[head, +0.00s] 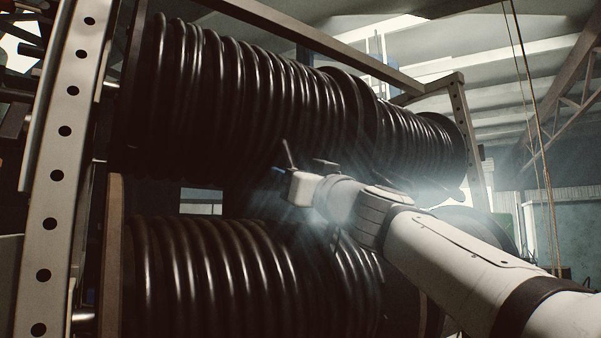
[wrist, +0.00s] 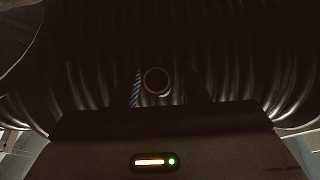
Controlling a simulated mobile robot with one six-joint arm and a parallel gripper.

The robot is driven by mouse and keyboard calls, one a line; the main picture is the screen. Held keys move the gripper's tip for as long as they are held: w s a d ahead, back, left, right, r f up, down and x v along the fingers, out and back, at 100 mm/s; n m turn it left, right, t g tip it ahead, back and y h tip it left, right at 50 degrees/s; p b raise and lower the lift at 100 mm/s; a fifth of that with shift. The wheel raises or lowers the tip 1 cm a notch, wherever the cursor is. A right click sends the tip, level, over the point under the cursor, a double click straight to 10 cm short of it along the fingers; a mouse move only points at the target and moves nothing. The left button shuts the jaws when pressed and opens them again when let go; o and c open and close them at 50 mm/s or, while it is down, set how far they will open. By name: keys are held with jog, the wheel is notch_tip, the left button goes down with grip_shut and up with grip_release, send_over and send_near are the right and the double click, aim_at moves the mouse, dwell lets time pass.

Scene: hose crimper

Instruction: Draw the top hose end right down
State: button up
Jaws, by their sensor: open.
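The top hose is wound in black coils on the upper reel (head: 235,95). In the wrist view, a round hose end (wrist: 157,81) with a dark hollow faces the camera in front of the coils. My gripper (head: 300,158) is open, close to the underside of the upper reel. In the wrist view its dark fingers (wrist: 165,84) stand on either side of the hose end, which lies nearer the left finger. A blue-striped strip (wrist: 135,88) shows along the left finger. The hose end cannot be made out in the head view. Contact cannot be told.
A lower reel (head: 215,275) of black hose sits below, with a narrow gap between the reels. A perforated steel upright (head: 57,170) stands at the left, and a frame bar (head: 310,38) runs above. Thin ropes (head: 535,120) hang at the right, where there is open room.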

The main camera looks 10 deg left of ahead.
jog(key=shift+w+f, duration=0.1)
jog(key=c, duration=0.3)
grip_shut()
